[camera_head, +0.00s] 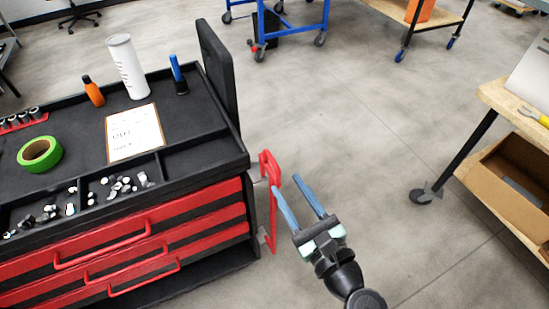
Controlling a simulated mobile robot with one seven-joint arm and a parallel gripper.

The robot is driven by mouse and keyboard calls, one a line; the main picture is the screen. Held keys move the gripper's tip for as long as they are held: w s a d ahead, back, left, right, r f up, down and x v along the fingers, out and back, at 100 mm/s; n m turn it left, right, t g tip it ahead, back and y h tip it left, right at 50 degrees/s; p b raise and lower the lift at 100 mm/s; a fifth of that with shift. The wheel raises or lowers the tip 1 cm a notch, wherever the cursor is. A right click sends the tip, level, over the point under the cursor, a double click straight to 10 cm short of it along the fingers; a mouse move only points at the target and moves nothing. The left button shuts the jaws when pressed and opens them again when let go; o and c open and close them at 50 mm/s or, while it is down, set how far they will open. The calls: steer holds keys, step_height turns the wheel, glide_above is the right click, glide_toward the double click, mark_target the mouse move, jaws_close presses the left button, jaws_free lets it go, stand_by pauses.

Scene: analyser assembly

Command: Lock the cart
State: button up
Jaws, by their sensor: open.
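The tool cart (190,192) stands at the left, black with red drawers (130,235) that look closed. A red bar-like frame (272,206) is attached upright along its right side. My gripper (299,188) is open and empty, just right of the red frame. Its two blue fingers point up and to the left, and the left finger appears close to the frame's upper part. I cannot tell whether they touch. The cart's wheels are out of view.
The cart top holds a white cylinder (127,66), an orange bottle (93,91), green tape (40,154), a paper sheet (134,132) and small loose parts. A wooden-topped table (500,98) with a cardboard box (505,175) stands at the right. The floor between is clear.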

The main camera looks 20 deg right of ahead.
mark_target(279, 171)
steer(key=w, duration=0.8)
steer(key=shift+a, duration=0.1)
steer(key=shift+c, duration=0.3)
jaws_close()
stand_by(0.9)
